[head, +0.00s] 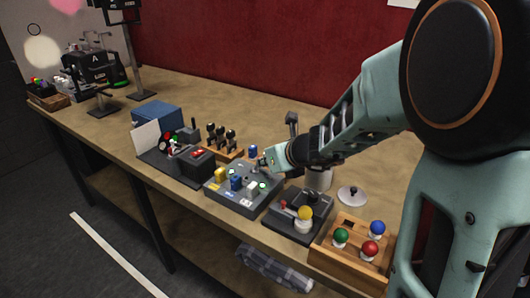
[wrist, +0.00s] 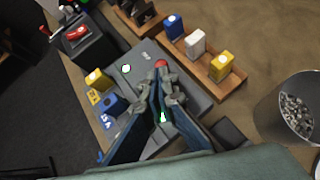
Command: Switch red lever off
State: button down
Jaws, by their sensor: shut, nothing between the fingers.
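The grey control box (head: 230,198) carries yellow, blue and white levers; its grey top also shows in the wrist view (wrist: 140,55). A small red tip (wrist: 161,63), which looks like the red lever, shows just beyond my fingertips in the wrist view. In the head view my gripper hides that part of the box. My gripper (wrist: 160,84) is shut and empty over the box, its fingertips close to the red tip; I cannot tell whether they touch. It also shows in the head view (head: 266,162). A green light (wrist: 126,69) glows on the box.
A wooden tray (wrist: 238,86) with blue, white and yellow blocks stands beside the box. A metal cup (wrist: 297,105) is at the right. A black box with a red switch (head: 197,152) stands left; a yellow-knobbed joystick (head: 305,213) and wooden button box (head: 345,262) stand right.

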jog(key=shift+w+a+r+g+h+p, duration=0.4)
jog(key=shift+a+g+h+p, duration=0.3)
jog(key=shift+p, duration=2.35)
jog(key=shift+w+a+r+p, duration=0.2)
jog(key=shift+a+p, duration=0.05)
jog(key=shift+p, duration=0.8)
jog(key=shift+w+a+r+p, duration=0.1)
jog(key=shift+w+a+p, duration=0.1)
jog(key=shift+a+p, duration=0.1)
jog(key=shift+w+a, duration=0.1)
jog(key=shift+w, duration=0.05)
jog(key=shift+r, duration=0.1)
jog(key=shift+r+p, duration=0.75)
jog(key=shift+p, duration=0.15)
